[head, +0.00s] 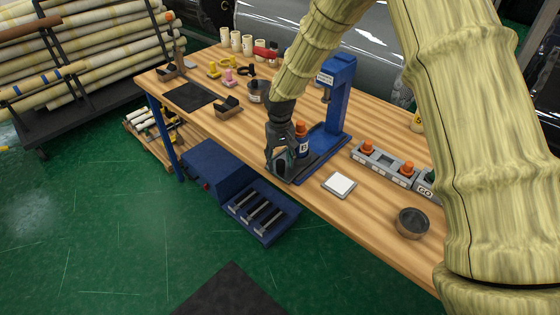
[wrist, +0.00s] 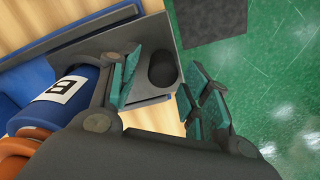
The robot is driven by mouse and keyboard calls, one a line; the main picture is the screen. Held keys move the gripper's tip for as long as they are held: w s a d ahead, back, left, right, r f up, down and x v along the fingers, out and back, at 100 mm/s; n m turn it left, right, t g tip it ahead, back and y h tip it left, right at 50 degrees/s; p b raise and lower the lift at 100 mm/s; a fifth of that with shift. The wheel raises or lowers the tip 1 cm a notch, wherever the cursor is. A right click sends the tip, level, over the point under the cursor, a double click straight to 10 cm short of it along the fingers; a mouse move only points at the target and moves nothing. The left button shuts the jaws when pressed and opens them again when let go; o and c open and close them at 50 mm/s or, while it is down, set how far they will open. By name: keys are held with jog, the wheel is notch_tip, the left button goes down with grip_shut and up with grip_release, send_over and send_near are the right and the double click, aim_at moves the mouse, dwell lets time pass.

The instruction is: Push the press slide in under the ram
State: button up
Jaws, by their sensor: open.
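The blue press (head: 340,100) stands on the wooden bench, its ram (head: 327,96) hanging over the blue base. The grey press slide (wrist: 140,112) sticks out from the press toward the bench's front edge. A dark round knob (wrist: 163,68) stands near its outer end. A blue labelled container (head: 303,147) with an orange top is by the inner part of the slide, in front of the ram; it also shows in the wrist view (wrist: 62,98). My gripper (wrist: 160,88) is open, pointing down at the slide's outer end, its fingers on either side of the knob. Contact cannot be told.
A white-topped pad (head: 339,185), a grey holder (head: 385,163) with orange-topped pieces and a round dark dish (head: 411,222) are to the right. A small dark cradle (head: 229,107) and a black mat (head: 189,96) lie left. A blue floor unit (head: 262,212) is below the bench edge.

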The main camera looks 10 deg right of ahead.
jog(key=shift+w+f, duration=0.15)
jog(key=shift+f, duration=0.4)
jog(key=shift+s, duration=0.4)
jog(key=shift+s+r, duration=0.2)
jog(key=shift+s, duration=0.25)
jog(key=shift+w+f, duration=0.45)
jog(key=shift+w, duration=0.1)
jog(key=shift+c, duration=1.3)
jog(key=shift+s+r, duration=0.2)
jog(key=shift+s, duration=0.05)
jog(key=c, duration=0.7)
grip_shut()
jog(key=w+d, duration=0.2)
jog(key=d, duration=0.1)
jog(key=w+d, duration=0.3)
jog(key=d, duration=0.1)
jog(key=w+d, duration=0.3)
jog(key=shift+w+d+b, duration=0.1)
jog(key=shift+d+b, duration=0.05)
jog(key=shift+b, duration=0.2)
jog(key=shift+w+d+r, duration=0.1)
